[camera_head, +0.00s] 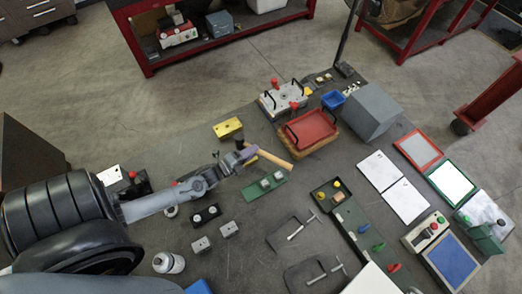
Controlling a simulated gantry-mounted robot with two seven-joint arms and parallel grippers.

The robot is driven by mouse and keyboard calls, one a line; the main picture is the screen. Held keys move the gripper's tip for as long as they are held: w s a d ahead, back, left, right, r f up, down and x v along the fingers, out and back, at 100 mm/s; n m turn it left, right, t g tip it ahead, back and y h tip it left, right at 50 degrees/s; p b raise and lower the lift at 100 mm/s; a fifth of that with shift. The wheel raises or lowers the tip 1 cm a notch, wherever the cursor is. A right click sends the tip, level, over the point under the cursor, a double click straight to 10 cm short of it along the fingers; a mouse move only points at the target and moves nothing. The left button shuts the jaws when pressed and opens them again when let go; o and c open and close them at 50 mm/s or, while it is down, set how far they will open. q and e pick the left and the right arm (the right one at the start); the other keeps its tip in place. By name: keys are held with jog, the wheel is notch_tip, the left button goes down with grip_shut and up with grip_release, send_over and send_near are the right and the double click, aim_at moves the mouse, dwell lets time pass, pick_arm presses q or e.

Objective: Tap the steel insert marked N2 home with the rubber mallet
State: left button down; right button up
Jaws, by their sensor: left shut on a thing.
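My left gripper (246,156) is shut on the rubber mallet, above the grey table left of its middle. The mallet's light wooden handle (274,161) points right and down, and its dark head (239,143) is at the upper left, partly hidden by the gripper. A green strip (251,195) with small grey steel blocks (265,183) lies just below the mallet. Two more grey blocks (201,244) (229,229) lie nearer. A metal mould base (283,99) with red parts stands at the back. The N2 marking is too small to read. My right gripper is not visible.
A yellow block (227,128), a red tray (311,127) and a grey box (371,112) stand behind. Clamps (297,230), a green tray (358,222) and white sheets (379,170) lie right.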

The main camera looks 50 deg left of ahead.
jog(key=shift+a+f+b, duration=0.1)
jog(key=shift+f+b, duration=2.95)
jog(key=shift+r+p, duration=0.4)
jog(key=shift+p, duration=0.05)
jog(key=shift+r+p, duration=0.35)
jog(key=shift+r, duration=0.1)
pick_arm(q)
notch_tip(320, 180, down, 5)
jog(key=shift+a, duration=0.1)
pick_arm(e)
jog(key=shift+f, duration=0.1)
